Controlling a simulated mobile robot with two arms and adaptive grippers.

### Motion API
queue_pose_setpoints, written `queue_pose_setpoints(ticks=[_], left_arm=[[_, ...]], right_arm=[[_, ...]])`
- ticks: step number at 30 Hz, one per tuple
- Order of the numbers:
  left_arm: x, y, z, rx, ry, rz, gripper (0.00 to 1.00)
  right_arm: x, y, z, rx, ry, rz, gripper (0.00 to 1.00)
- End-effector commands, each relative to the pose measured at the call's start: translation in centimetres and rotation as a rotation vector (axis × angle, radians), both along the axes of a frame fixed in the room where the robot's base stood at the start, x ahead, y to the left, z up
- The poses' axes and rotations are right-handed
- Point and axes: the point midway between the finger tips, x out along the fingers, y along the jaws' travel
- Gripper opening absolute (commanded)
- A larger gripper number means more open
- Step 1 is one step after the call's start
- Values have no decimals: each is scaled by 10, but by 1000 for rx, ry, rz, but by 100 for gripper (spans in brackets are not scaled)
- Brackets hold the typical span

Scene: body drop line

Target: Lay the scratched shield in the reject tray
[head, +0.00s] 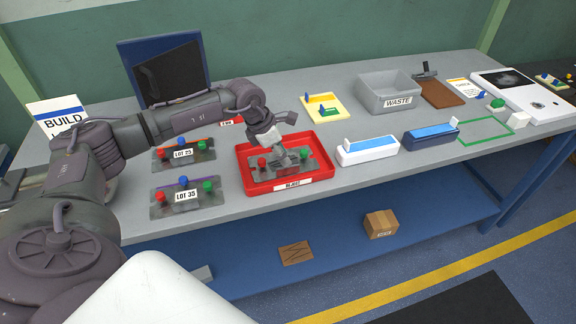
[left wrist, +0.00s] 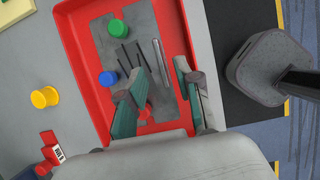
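A grey metal plate with dark scratch-like lines, which looks like the scratched shield (left wrist: 150,45), lies in a red tray (head: 243,178). In the left wrist view the red tray's rim (left wrist: 72,50) surrounds it. The plate carries green, blue and red knobs. My left gripper (head: 291,156) is low over the plate. In the left wrist view its fingers (left wrist: 160,92) stand apart, with the red knob partly hidden between them. I see nothing gripped, and cannot tell if the fingertips touch the plate. The tray's front label is too small to read surely. My right gripper is out of view.
Plates labelled LOT 25 (head: 184,153) and LOT 35 (head: 187,197) lie left of the tray. A white box (head: 367,152) and a dark blue box (head: 430,138) stand at its right. The WASTE bin (head: 388,92) is farther back. My left arm crosses above the table's left part.

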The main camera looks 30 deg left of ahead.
Motion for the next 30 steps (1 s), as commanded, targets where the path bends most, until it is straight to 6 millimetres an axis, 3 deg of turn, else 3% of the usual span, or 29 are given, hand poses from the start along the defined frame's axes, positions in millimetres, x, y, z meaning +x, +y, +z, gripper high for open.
queue_pose_setpoints(ticks=[6, 12, 30], left_arm=[[-12, 11, 38, 1, -3, 1, 34], [-18, 14, 55, 0, 0, -1, 34], [-19, 13, 57, -4, 0, -2, 34]], right_arm=[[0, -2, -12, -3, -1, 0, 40], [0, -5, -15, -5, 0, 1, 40], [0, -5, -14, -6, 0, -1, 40]])
